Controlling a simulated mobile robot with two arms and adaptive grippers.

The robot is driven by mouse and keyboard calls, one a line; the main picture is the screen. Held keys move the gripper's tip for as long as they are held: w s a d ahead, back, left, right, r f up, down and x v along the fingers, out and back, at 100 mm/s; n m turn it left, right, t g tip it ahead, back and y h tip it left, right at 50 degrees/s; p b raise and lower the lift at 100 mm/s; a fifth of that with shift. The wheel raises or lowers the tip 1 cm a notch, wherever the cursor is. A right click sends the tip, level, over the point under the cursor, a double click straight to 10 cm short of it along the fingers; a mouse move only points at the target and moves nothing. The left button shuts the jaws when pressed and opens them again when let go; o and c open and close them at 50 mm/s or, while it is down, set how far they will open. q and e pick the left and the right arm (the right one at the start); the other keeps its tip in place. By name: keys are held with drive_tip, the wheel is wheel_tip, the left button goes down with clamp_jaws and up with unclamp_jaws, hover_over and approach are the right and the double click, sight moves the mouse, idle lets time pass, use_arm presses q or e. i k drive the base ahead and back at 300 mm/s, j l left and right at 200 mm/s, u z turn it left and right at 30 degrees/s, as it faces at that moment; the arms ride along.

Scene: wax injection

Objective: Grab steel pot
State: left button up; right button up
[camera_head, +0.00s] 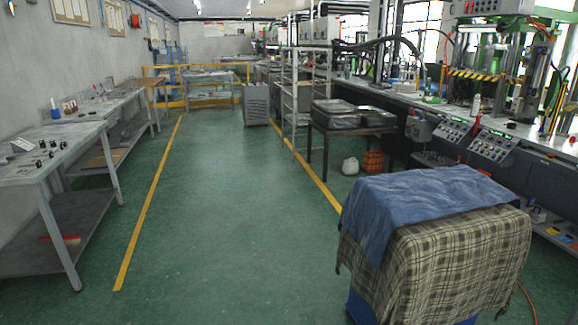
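I cannot make out a steel pot for certain in the head view. Shiny metal trays or shallow vessels (335,112) sit on a dark table (325,152) right of centre, some distance ahead; at this size I cannot tell whether one is a pot. Neither of my grippers is in view.
Grey workbenches (60,152) line the left wall. A machine bench (545,148) with control boxes (492,145) runs along the right. The green floor (225,220) between is clear.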

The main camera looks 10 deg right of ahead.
sight(544, 137)
drive_tip(key=i+u, duration=0.15)
drive_tip(key=i, duration=1.75)
drive_tip(key=i+z, duration=0.25)
drive_tip(key=i, duration=0.75)
drive_tip(key=i+j+z, duration=0.1)
drive_tip(key=i+z, duration=0.15)
drive_tip(key=i, duration=0.7)
drive_tip(key=i+z, duration=0.35)
drive_tip(key=i, duration=0.15)
drive_tip(key=i+j+z, duration=0.1)
drive_tip(key=i+z, duration=0.25)
drive_tip(key=i, duration=0.2)
drive_tip(key=i+j+z, duration=0.35)
drive_tip(key=i, duration=0.15)
drive_tip(key=i+l+z, duration=0.3)
drive_tip(key=i+z, duration=0.15)
drive_tip(key=i+l+z, duration=0.1)
drive_tip(key=i+z, duration=0.4)
drive_tip(key=i+j+z, duration=0.1)
drive_tip(key=i+z, duration=0.35)
drive_tip(key=i, duration=0.2)
